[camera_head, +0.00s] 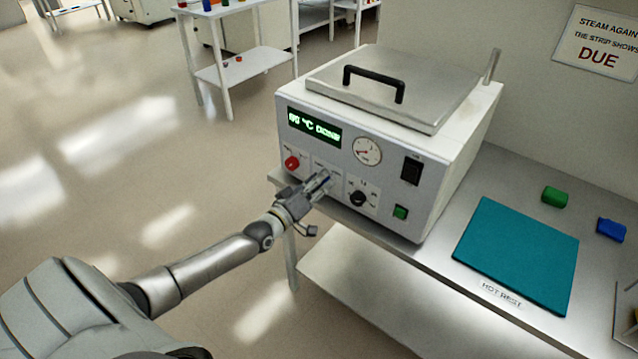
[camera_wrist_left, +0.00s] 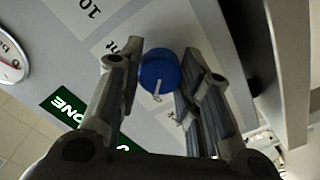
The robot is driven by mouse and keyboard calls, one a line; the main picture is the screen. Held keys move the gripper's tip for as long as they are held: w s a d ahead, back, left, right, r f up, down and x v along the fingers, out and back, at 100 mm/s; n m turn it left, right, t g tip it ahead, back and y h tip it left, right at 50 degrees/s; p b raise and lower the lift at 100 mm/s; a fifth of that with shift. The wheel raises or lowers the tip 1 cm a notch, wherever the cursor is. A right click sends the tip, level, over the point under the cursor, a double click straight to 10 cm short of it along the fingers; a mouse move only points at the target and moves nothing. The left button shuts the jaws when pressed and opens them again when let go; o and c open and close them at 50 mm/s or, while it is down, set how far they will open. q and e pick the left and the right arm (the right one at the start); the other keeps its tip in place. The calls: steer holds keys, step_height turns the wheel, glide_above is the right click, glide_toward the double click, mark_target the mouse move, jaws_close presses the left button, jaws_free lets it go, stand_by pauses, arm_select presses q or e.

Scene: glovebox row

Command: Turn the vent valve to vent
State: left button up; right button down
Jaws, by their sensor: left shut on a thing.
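The vent valve is a round blue knob (camera_wrist_left: 158,72) on the front panel of the white steriliser (camera_head: 330,150). In the left wrist view it sits between the two fingers of my left gripper (camera_wrist_left: 160,62), which are closed on its sides. Its white pointer mark is turned toward the lower edge of that view, away from a label ending in "nt" (camera_wrist_left: 133,46). Part of another label shows below the knob, mostly covered. In the head view my left gripper (camera_head: 319,184) is at the panel and hides the knob. My right gripper is in neither view.
Beside the gripper are a red knob (camera_head: 292,162), a black knob (camera_head: 358,198), a gauge (camera_head: 367,151) and a green display (camera_head: 314,127). A teal mat (camera_head: 517,254) and green (camera_head: 554,197) and blue (camera_head: 611,229) pieces lie on the bench at right.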

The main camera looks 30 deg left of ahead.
arm_select(q)
steer(key=m+p, duration=0.2)
steer(key=m, duration=1.5)
steer(key=shift+m, duration=0.3)
stand_by(0.6)
steer(key=o, duration=1)
